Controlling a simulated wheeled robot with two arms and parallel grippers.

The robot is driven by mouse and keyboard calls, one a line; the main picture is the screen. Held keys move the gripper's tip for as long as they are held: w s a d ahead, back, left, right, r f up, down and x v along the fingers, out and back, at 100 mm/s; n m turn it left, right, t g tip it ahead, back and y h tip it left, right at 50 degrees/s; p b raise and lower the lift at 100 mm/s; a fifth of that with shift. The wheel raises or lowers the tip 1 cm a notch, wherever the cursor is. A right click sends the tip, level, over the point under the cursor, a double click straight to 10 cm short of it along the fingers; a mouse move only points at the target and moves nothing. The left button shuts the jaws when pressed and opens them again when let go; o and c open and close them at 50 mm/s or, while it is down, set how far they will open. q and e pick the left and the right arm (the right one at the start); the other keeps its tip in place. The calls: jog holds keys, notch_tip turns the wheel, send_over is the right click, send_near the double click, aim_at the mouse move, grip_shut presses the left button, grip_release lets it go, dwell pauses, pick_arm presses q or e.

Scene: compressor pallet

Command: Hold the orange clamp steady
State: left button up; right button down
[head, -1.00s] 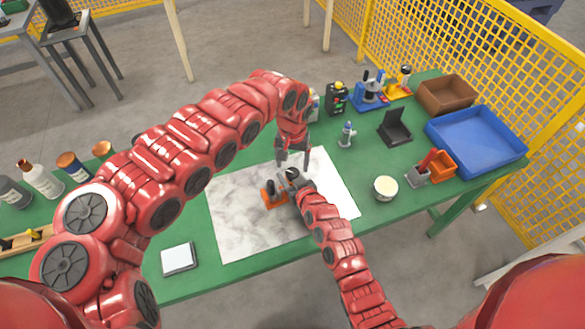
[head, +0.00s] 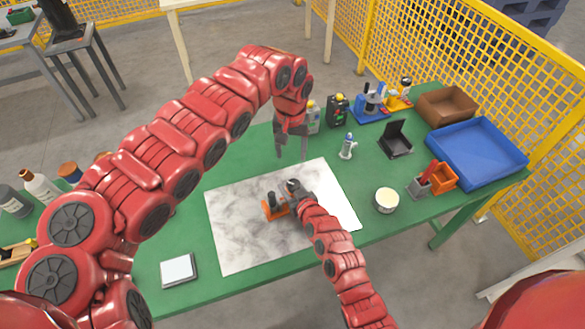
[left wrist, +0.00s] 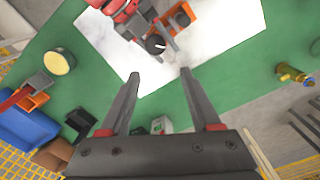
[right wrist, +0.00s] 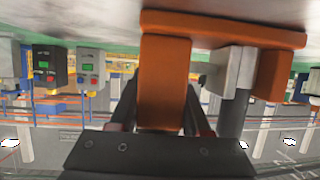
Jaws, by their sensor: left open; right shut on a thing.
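The orange clamp (head: 274,209) stands on the marbled white sheet (head: 238,236) on the green table. It carries a dark upright post or knob. My right gripper (head: 291,203) is shut on the clamp from its right side; in the right wrist view an orange block of the clamp (right wrist: 164,85) sits between the fingers. My left gripper (head: 291,150) is open and empty, above the table just behind the sheet. In the left wrist view its two fingers (left wrist: 160,95) are spread, and the clamp (left wrist: 181,17) shows beyond them at the top.
A white round tub (head: 386,201) and an orange bin (head: 442,178) stand right of the sheet. A blue tray (head: 478,152) and a brown box (head: 446,104) are at the far right. A pale square pad (head: 178,269) lies at the front left. Several bottles stand at the left.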

pick_arm(q)
jog(key=w+a+r+n, duration=0.2)
jog(key=w+a+n, duration=0.1)
jog(key=w+n, duration=0.3)
jog(key=n+g+h, duration=0.2)
jog(key=n+h, duration=0.2)
jog(key=n, duration=0.5)
send_near(293, 183)
jog(key=x, duration=0.7)
jog(key=shift+s+f, duration=0.1)
jog(key=shift+s, duration=0.1)
jog(key=shift+d+f, duration=0.3)
jog(key=shift+f, duration=0.3)
grip_shut()
jog(key=shift+w+a+m+g, duration=0.1)
jog(key=shift+m+g, duration=0.05)
jog(key=shift+m, duration=0.5)
jog(key=shift+w+a+m+g, duration=0.1)
jog(key=shift+m+g, duration=0.05)
jog(key=shift+m, duration=0.5)
jog(key=shift+s+d+m+y, duration=0.1)
jog(key=shift+d+m+y, duration=0.05)
jog(key=shift+m+y, duration=0.2)
